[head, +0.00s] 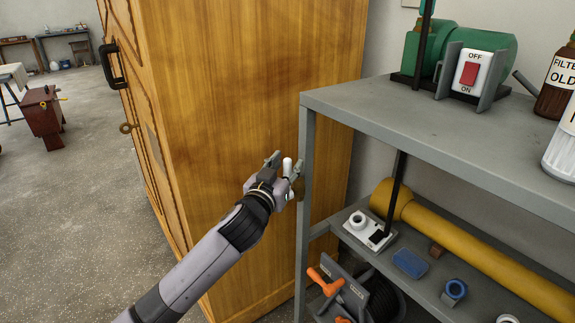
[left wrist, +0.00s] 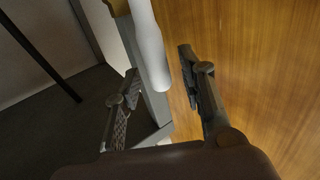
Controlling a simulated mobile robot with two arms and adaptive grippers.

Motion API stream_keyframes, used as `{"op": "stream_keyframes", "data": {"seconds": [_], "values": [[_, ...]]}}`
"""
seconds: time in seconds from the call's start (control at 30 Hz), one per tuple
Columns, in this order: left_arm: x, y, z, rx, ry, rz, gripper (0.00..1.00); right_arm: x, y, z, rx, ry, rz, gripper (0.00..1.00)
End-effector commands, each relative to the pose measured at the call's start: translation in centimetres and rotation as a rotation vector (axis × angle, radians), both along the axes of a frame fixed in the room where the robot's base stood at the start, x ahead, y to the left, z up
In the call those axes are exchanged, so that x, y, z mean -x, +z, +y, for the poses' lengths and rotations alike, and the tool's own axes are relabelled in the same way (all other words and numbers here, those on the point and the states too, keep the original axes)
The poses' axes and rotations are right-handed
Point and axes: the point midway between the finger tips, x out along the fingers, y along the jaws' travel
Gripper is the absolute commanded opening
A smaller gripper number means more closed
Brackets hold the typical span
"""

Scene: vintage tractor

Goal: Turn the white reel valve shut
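A white rod-shaped handle (head: 288,166), which looks like the valve's lever, stands near the front post of the grey shelf. My left gripper (head: 286,168) is at this handle, with a finger on each side of it. In the left wrist view the white handle (left wrist: 149,42) runs down between the spread fingers of the left gripper (left wrist: 160,66). A gap shows between the handle and the right-hand finger; contact with the left-hand finger is unclear. The valve's body is mostly hidden. My right gripper is not in view.
A wooden cabinet (head: 235,90) stands close beside the gripper. The grey shelf (head: 400,115) is to the right. Its lower level holds a yellow tube (head: 470,245), a white box (head: 357,221) and a blue block (head: 410,263). A reel with orange handles (head: 327,284) sits below.

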Motion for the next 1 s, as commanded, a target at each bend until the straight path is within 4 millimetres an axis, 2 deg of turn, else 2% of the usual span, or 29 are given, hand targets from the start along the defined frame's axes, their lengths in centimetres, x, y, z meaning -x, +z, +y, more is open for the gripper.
{"op": "stream_keyframes", "data": {"seconds": [0.17,0.47,1.0], "values": [[-1.03,0.03,-0.37,-0.002,0.0,-0.002,0.37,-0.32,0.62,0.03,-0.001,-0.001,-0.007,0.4],[-1.12,0.02,-0.42,-0.001,0.0,0.0,0.36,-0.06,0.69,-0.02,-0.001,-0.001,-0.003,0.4],[-1.12,0.0,-0.38,-0.001,0.0,0.0,0.01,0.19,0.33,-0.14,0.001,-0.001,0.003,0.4]]}}
